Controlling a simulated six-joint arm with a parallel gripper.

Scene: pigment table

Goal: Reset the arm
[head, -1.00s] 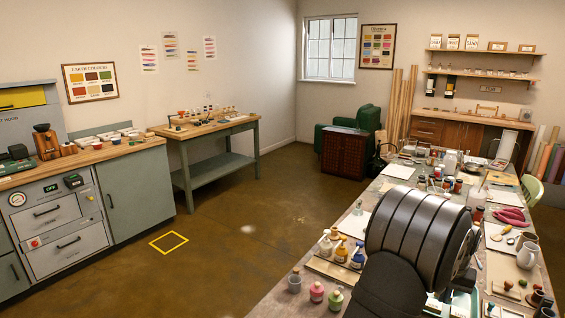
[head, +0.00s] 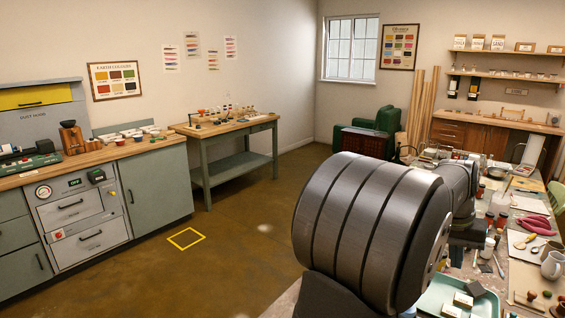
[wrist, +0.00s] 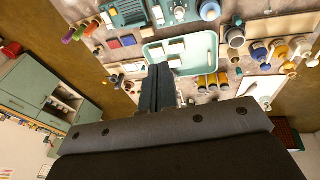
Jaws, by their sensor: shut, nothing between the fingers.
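My gripper (wrist: 159,78) shows in the wrist view as two dark fingers pressed together, with nothing between them. The fingers overlap the lower left part of the pale green tray (wrist: 207,66) in that view; the height between them cannot be told. Pale blocks lie in the tray. In the head view my dark, ringed arm fills the lower middle and covers part of the long work table (head: 522,272). My fingers are hidden there. The green tray also shows in the head view (head: 436,303), just right of my arm.
The work table is crowded: pink-handled tool (head: 534,222), grey mug (head: 553,264), jars and papers. In the wrist view amber jars (wrist: 211,82) and bottles stand beside the tray. Open floor with a yellow square (head: 187,238) lies left, before grey-green cabinets (head: 158,192).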

